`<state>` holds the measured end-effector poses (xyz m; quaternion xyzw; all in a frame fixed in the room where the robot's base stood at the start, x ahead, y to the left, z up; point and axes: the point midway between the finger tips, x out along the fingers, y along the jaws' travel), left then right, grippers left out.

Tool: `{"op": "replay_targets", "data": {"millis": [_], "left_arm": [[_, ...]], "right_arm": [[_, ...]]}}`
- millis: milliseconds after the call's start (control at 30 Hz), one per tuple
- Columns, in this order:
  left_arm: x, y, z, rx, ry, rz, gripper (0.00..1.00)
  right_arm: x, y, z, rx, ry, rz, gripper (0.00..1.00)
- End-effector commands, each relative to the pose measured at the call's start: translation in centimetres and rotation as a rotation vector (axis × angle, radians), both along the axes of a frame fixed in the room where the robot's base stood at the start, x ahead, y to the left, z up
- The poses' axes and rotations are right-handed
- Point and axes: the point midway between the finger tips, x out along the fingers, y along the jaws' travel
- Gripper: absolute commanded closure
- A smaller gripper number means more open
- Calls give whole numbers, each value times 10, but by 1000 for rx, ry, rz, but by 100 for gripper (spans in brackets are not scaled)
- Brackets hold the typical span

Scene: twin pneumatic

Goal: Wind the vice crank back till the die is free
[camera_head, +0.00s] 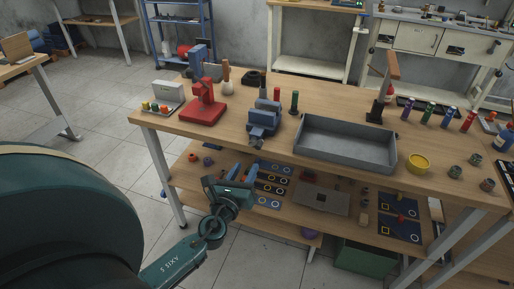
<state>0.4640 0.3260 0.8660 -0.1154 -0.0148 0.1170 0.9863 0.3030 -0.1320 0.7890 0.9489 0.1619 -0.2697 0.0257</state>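A blue vice (263,119) stands at the front edge of the workbench. Its crank end (256,142) faces me, over the table edge. A small dark piece shows at the top of the vice, too small to identify surely as the die. My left gripper (236,178) is below and in front of the vice, before the lower shelf, apart from the crank. Its fingers blend with blue things behind them, so their opening is unclear. My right gripper is out of view.
A red press (204,104) stands left of the vice, and a grey tray (345,153) is close on its right. A yellow cup (418,162) and several coloured bottles stand further right. The lower shelf (178,180) holds flat blue parts.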

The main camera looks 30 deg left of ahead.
Motion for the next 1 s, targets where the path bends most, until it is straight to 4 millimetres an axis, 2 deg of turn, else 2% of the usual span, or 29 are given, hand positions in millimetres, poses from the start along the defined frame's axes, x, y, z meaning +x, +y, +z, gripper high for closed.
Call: {"op": "replay_targets", "data": {"millis": [33, 200, 433, 633, 900, 1000], "left_arm": [[12, 3, 3, -1, -3, 1, 63], [48, 11, 2, -4, -3, 0, 63], [84, 19, 0, -6, -1, 0, 63], [96, 22, 0, -6, 0, 0, 63], [97, 23, 0, -6, 0, 0, 63], [97, 23, 0, -6, 0, 0, 70]], "right_arm": [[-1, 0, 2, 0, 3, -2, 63], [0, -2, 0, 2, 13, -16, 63], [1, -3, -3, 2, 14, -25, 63], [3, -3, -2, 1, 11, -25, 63], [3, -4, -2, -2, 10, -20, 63], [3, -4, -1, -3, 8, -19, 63]]}}
